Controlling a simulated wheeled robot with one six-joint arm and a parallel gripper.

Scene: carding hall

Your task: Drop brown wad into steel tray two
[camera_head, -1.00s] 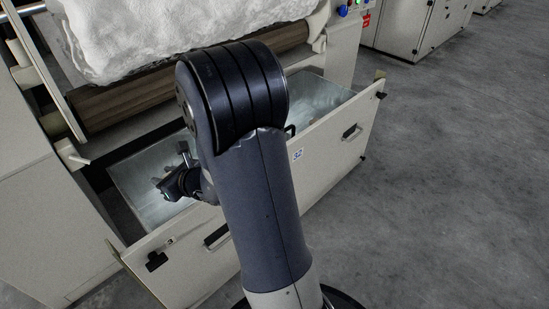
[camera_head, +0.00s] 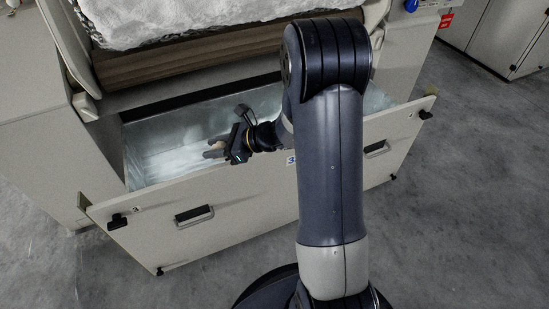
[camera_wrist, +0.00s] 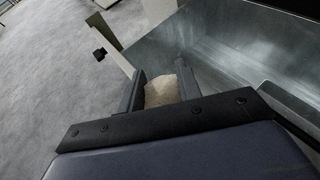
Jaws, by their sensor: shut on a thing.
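My gripper (camera_head: 213,150) is over the steel-lined tray (camera_head: 150,130), an open pull-out drawer with a pale front panel, left of its middle. In the wrist view my gripper (camera_wrist: 160,76) is shut on a tan-brown wad (camera_wrist: 162,92), held between its two dark fingers. The wad is too small to make out clearly in the head view. The bare metal wall of the tray shows beside the fingers in the wrist view (camera_wrist: 235,45). A blue number label on the front is partly hidden by my arm, so I cannot read it fully.
A wooden roller (camera_head: 170,58) with a thick white fibre sheet (camera_head: 170,20) is above the back of the drawer. Grey floor (camera_head: 470,190) is free at the right. Cabinets (camera_head: 490,35) stand at the back right.

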